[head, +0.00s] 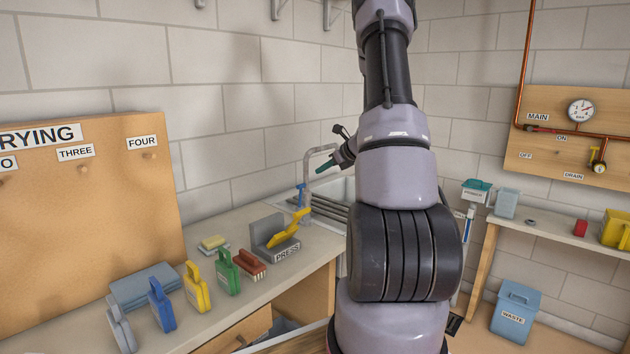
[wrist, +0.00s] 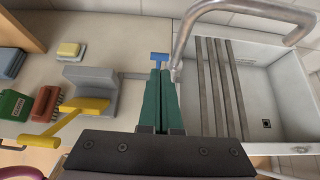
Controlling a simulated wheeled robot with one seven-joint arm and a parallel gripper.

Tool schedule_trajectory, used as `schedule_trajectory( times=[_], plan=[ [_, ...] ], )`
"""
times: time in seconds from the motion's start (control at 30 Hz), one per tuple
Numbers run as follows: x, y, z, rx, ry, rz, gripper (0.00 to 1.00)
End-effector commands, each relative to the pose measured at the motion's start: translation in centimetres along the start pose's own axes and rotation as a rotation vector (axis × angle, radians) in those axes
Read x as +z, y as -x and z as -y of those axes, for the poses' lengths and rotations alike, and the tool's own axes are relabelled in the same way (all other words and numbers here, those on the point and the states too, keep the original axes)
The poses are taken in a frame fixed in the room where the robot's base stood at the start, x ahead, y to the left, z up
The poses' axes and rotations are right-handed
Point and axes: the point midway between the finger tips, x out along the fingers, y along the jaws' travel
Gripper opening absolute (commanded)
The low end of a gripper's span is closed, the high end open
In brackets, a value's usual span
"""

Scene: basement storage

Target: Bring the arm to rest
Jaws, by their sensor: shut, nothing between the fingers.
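My arm rises through the middle of the head view, bent, with its end reaching left beside the column. My gripper (head: 325,166) is a dark wrist with green fingers, near the faucet and above the sink's left end. In the wrist view the two green fingers of my gripper (wrist: 159,88) lie together with nothing between them. They point toward a small blue tap handle (wrist: 159,57) next to the faucet (wrist: 190,40). I cannot tell whether they touch anything.
The sink (wrist: 275,75) has several bars across it. A grey press (head: 268,231) with a yellow lever (head: 290,230) stands left of it. Several coloured containers, a brush (head: 250,266) and a sponge (head: 213,242) are on the counter. A blue waste bin (head: 514,313) stands right.

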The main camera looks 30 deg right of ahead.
Motion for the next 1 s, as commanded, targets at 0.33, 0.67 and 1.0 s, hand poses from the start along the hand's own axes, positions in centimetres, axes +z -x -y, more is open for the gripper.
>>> schedule_trajectory(
  times=[0.33, 0.67, 1.0],
  plan=[
    [1.1, 3.1, -0.1, 0.001, -0.001, 0.000, 0.00],
    [5.3, 5.3, -5.8, 0.084, 0.236, -0.008, 0.00],
    [10.3, 15.2, -23.6, 0.311, 1.104, -0.046, 0.00]
  ],
)
